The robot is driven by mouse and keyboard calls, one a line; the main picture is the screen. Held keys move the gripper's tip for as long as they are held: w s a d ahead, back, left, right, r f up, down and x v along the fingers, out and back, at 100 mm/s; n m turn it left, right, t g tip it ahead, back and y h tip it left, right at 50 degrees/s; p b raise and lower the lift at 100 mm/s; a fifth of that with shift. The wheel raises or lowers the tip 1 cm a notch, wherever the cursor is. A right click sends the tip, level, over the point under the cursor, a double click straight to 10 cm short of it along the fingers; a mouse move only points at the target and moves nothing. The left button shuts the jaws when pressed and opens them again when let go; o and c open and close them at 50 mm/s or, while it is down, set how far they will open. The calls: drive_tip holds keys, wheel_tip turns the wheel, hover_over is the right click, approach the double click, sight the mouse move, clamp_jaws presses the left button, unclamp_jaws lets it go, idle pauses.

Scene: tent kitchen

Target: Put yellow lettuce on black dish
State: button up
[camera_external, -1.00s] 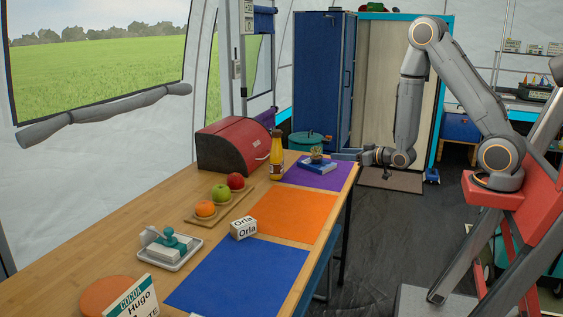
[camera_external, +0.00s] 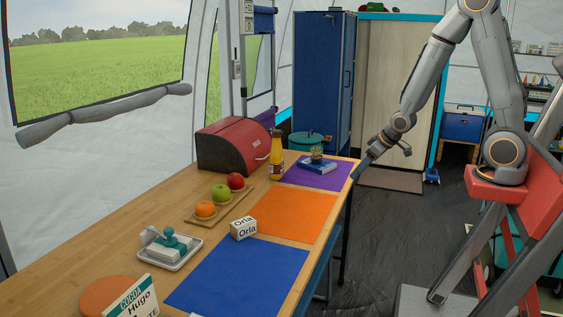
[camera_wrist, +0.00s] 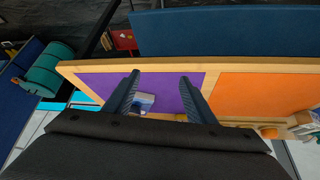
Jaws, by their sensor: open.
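I cannot make out a yellow lettuce or a black dish for certain in either view. A small dark, rounded item (camera_external: 317,154) sits on a blue book (camera_external: 320,166) on the purple mat (camera_external: 330,178); it is too small to name. My gripper (camera_external: 356,176) is by the table's right edge, beside the purple mat, pointing down and left. In the wrist view my gripper (camera_wrist: 159,78) is open and empty. The purple mat (camera_wrist: 166,86) shows between its fingers, with the blue and white book (camera_wrist: 143,102) partly hidden by the left finger.
The wooden table (camera_external: 130,235) also carries an orange mat (camera_external: 290,217), a blue mat (camera_external: 240,275), a yellow bottle (camera_external: 276,160), a red bread box (camera_external: 232,145), a fruit board (camera_external: 225,212) and a white block (camera_external: 243,228). Open floor lies right of the table.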

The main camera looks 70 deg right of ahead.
drive_tip(key=s+a+r+g+y, duration=0.1)
drive_tip(key=s+a+r+g, duration=0.1)
drive_tip(key=s, duration=0.5)
drive_tip(key=s+a+r+g, duration=0.3)
drive_tip(key=s+a+g, duration=0.1)
drive_tip(key=s, duration=0.3)
drive_tip(key=shift+s+a+r+n+y, duration=0.3)
drive_tip(key=shift+s+y, duration=0.05)
drive_tip(key=shift+y, duration=0.05)
